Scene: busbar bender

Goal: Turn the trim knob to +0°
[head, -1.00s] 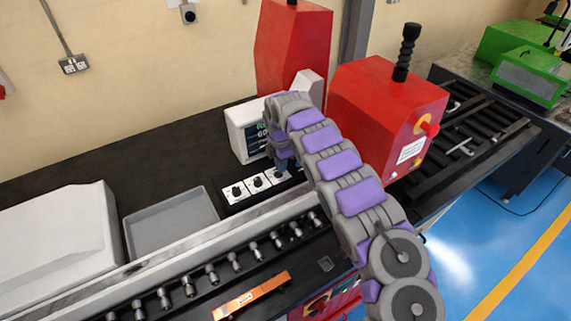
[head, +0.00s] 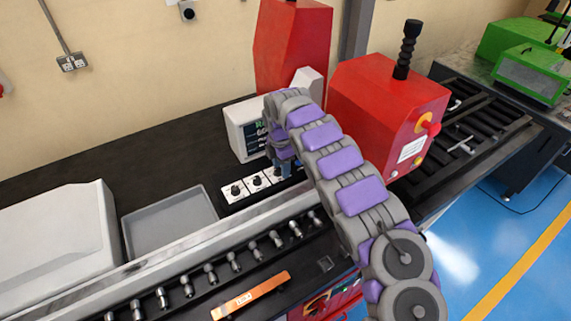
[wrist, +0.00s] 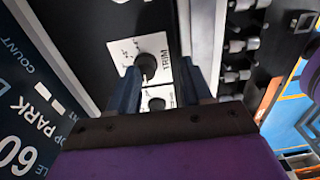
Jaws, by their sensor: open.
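The trim knob (wrist: 147,66) is a dark round knob on a white plate lettered TRIM, with scale marks around it. In the wrist view it lies between the fingertips of my gripper (wrist: 160,68), closer to the left finger. My gripper is open; I cannot tell whether a finger touches the knob. The pointer's exact angle is too small to read. In the head view my gripper (head: 285,166) is over the right end of the row of knob plates, and my arm hides part of that end.
A display box (head: 247,130) stands just behind the knobs. Red machine housings (head: 385,110) rise behind and to the right. A grey tray (head: 170,222) lies left. Rollers (head: 233,262) and an orange bar (head: 250,296) are in front.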

